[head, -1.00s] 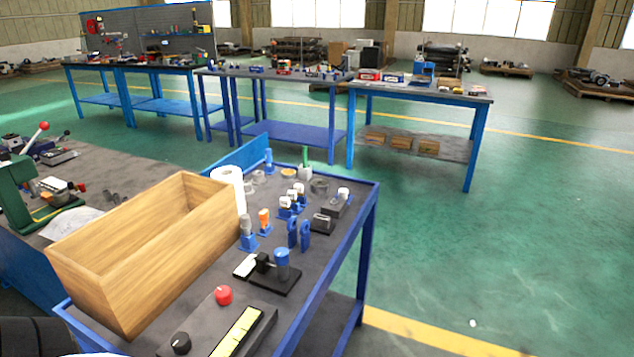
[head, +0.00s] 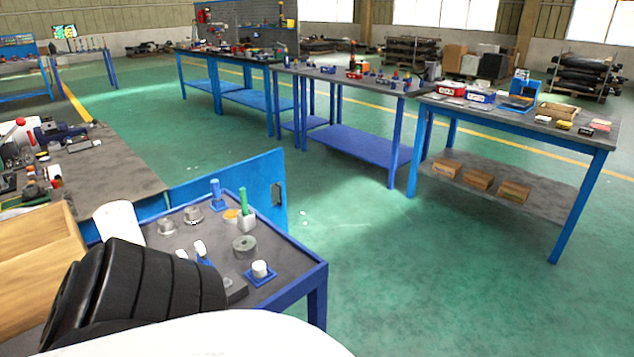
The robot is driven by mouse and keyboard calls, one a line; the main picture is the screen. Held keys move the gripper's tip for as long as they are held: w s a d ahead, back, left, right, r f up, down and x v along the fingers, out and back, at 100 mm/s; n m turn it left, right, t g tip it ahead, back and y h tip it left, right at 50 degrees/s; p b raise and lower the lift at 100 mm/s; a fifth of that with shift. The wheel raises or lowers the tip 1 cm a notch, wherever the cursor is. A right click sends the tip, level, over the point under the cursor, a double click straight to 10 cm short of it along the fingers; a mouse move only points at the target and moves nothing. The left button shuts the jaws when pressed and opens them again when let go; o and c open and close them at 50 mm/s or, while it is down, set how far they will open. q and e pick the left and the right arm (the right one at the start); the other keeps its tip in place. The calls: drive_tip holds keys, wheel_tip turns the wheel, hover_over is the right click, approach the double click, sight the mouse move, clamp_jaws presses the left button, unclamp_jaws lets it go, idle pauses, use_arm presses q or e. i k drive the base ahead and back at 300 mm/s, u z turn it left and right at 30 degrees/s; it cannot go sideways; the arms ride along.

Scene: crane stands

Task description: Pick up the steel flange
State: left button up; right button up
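Small grey metal parts stand at the far end of the near blue-framed bench (head: 289,284). Two are short stepped round pieces, one silvery flanged piece (head: 193,215) and another (head: 167,226) to its left. A darker thick grey ring (head: 245,246) lies nearer the bench's right side. I cannot tell for sure which is the steel flange. All of them rest on the bench top. A black ribbed part and a white part of my own arm cover the bench's near end. Neither gripper is in view.
A wooden box (head: 38,262) and a white roll (head: 119,222) stand left of the parts. A green-handled tool (head: 244,207), a blue post (head: 216,197) and a white-topped piece on a blue base (head: 260,270) stand close by. A blue panel (head: 240,187) rises behind. Open floor lies right.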

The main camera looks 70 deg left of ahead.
sight(244, 247)
drive_tip(key=i, duration=1.05)
drive_tip(key=u, duration=1.25)
drive_tip(key=i, duration=1)
drive_tip(key=u, duration=3.05)
